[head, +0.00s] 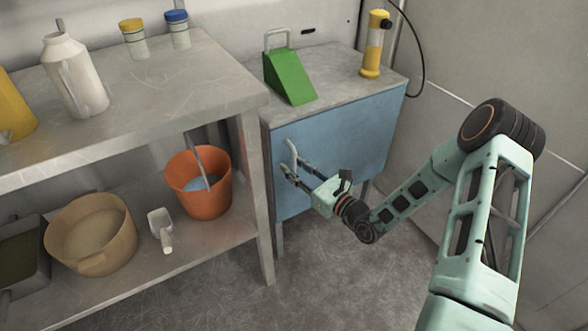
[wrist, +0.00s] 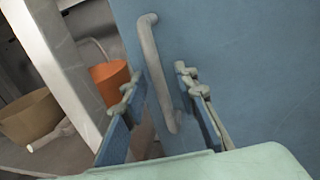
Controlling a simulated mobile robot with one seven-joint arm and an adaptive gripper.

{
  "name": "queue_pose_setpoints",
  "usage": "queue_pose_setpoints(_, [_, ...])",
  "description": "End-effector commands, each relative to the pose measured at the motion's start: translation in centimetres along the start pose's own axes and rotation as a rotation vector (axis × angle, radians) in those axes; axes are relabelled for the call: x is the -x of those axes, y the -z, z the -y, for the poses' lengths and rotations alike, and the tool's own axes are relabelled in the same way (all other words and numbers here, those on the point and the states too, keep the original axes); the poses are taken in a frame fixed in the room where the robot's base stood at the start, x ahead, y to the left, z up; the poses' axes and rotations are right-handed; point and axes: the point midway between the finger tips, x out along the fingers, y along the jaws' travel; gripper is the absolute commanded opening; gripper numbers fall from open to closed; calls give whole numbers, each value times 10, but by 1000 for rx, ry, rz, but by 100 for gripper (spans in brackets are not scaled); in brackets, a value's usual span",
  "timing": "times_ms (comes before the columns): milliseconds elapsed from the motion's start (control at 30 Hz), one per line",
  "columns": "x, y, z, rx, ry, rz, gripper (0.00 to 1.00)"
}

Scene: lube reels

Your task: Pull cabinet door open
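The blue cabinet door (head: 340,140) is the front of a metal-topped cabinet and looks shut. Its grey bar handle (head: 292,158) stands upright near the door's left edge. In the wrist view the handle (wrist: 161,75) runs slightly tilted down the blue door (wrist: 240,60). My gripper (head: 290,174) is at the handle in the head view. In the wrist view my gripper (wrist: 158,92) is open, with one finger on each side of the handle and gaps between them. The handle's lower end lies between the fingers. I see no clear contact.
A metal shelf table (head: 200,80) stands left of the cabinet, its leg (head: 257,195) close to the handle side. It holds an orange bucket (head: 198,200) and a tan tub (head: 92,238). Floor in front is clear.

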Motion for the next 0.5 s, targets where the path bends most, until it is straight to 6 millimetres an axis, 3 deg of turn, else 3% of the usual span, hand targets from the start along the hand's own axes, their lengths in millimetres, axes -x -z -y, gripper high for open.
queue_pose_setpoints(333, [-4,0,0,1,0,-1,26])
queue_pose_setpoints(500, [-4,0,0,1,0,-1,7])
